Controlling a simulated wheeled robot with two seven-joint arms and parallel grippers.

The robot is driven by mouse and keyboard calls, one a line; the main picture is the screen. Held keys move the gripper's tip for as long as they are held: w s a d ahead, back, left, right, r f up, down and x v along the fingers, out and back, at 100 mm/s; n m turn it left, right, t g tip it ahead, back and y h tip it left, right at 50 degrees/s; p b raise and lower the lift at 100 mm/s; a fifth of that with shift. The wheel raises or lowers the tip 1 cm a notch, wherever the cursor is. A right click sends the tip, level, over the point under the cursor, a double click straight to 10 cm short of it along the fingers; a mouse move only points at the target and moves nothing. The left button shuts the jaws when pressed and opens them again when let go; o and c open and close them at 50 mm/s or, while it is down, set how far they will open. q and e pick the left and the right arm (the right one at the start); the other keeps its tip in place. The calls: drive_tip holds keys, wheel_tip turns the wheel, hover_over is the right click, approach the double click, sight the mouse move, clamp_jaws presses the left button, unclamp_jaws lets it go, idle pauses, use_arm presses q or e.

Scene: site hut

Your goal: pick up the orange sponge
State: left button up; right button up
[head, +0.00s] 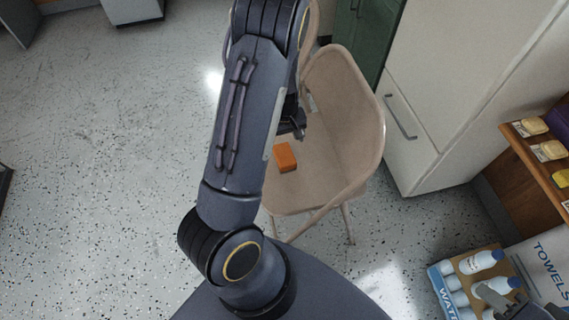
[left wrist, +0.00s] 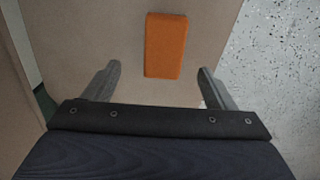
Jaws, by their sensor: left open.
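The orange sponge (head: 286,157) lies on the seat of a beige chair (head: 350,100), near its left side. In the left wrist view the sponge (left wrist: 166,45) is a whole orange block, upright in the picture, just beyond and between my two fingertips. My left gripper (left wrist: 158,72) is open and empty, and its fingers do not touch the sponge. In the head view my left gripper (head: 298,124) is over the seat, partly hidden by my arm. My right gripper (head: 490,296) shows only in part at the lower right corner, far from the sponge; its jaws are unclear.
The chair's curved back and side rise around the seat on the right. A white cabinet (head: 440,90) stands behind it. A shelf (head: 538,165) with small items is at the right edge. A box of water bottles (head: 452,296) sits at lower right.

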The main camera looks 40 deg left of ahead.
sight(285, 154)
use_arm(q)
wheel_tip(285, 154, down, 3)
drive_tip(key=shift+a+f+b, duration=0.15)
drive_tip(key=shift+f+b, duration=0.05)
drive_tip(key=shift+b, duration=0.15)
drive_tip(key=f+b, duration=0.1)
drive_tip(key=f, duration=0.4)
drive_tip(key=shift+s+f+b, duration=0.2)
drive_tip(key=shift+b, duration=0.2)
drive_tip(key=shift+r, duration=0.1)
drive_tip(key=c, duration=1)
drive_tip(key=shift+c, duration=0.2)
drive_tip(key=shift+r, duration=0.1)
drive_tip(key=shift+r, duration=0.25)
drive_tip(key=r, duration=0.1)
drive_tip(key=r+p, duration=0.1)
drive_tip(key=r, duration=0.1)
drive_tip(key=shift+s+r+p, duration=0.3)
drive_tip(key=s+r+p, duration=0.1)
drive_tip(key=s+r, duration=0.3)
drive_tip(key=s, duration=0.2)
drive_tip(key=s+a+r+p, duration=0.1)
drive_tip(key=s+r+p, duration=0.1)
drive_tip(key=s+r, duration=0.2)
drive_tip(key=s, duration=0.3)
drive_tip(key=shift+s+r, duration=0.2)
drive_tip(key=shift+r, duration=0.15)
